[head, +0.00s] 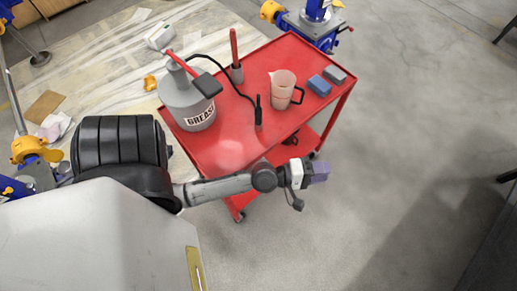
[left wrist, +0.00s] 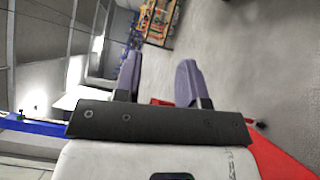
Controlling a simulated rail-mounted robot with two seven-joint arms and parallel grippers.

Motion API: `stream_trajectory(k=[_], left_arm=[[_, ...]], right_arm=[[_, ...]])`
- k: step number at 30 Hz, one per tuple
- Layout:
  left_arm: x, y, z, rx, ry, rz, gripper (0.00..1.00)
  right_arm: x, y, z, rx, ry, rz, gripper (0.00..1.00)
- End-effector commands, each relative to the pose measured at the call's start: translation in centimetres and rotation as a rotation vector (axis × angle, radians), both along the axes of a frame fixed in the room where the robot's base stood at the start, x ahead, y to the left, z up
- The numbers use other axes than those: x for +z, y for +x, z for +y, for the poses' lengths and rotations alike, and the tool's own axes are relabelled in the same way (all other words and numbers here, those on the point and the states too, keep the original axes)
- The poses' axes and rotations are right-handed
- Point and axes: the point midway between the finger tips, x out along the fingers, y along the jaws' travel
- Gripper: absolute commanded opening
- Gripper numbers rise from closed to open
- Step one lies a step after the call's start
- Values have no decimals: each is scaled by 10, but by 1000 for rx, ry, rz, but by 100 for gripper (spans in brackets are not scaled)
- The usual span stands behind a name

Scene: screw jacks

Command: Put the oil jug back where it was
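The oil jug (head: 282,91), a translucent pale pink measuring jug with a black handle on its right, stands upright on the top of the red cart (head: 222,150). It appears to hold some liquid, but how much is hard to tell. My left gripper (head: 320,172) is in front of the cart's near right edge, well apart from the jug. In the left wrist view its two purple fingers (left wrist: 158,80) are spread with nothing between them. The jug does not show in that view. My right gripper is not in view.
A grey grease container (head: 187,100) with a red lever and black hose stands on the cart's left. A black-handled tool (head: 258,113) stands near the jug, a red-handled one (head: 235,58) behind. Blue (head: 319,86) and grey blocks (head: 335,74) lie right. Floor to the right is clear.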

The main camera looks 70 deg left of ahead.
Motion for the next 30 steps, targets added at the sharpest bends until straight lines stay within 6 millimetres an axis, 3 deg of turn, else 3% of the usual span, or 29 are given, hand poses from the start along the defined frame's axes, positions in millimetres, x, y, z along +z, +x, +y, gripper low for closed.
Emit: stream_trajectory(k=[3,6,10,15,21,30], left_arm=[[-18,-31,-38,-215,415,92,38],[-38,-61,-53,-391,755,176,38],[-59,-102,-51,-597,1130,297,38],[-71,-148,-31,-815,1455,461,38],[-72,-180,-12,-967,1625,591,38],[-71,-189,-6,-1011,1666,631,38]], right_arm=[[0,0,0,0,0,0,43],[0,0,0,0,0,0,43],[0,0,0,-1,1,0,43],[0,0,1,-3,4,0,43],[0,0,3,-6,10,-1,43],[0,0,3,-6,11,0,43]])
